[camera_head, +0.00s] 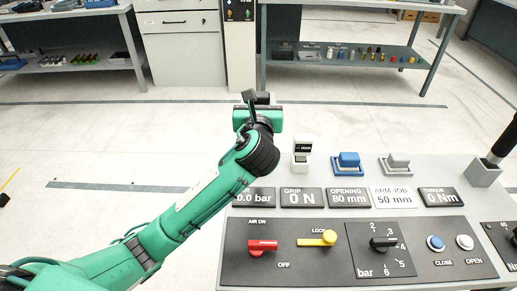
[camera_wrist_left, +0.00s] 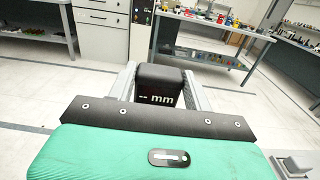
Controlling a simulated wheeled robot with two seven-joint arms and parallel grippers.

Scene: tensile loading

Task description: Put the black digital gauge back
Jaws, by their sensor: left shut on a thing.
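The black digital gauge (camera_wrist_left: 160,86) is between the two grey fingers of my left gripper (camera_wrist_left: 160,95) in the left wrist view. Its face reads "-- mm". In the head view, the left gripper (camera_head: 262,103) is beyond the back left corner of the grey console, with the top of the gauge (camera_head: 263,96) just showing past it. The gripper body hides most of the gauge there. The gripper is shut on the gauge. My right gripper is not in view.
The console (camera_head: 440,170) carries a white device (camera_head: 302,152), a blue block (camera_head: 348,163), a grey block (camera_head: 396,164), label plates, and a red lever (camera_head: 262,245). A black-handled tool stands in a grey holder (camera_head: 484,173) at right.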

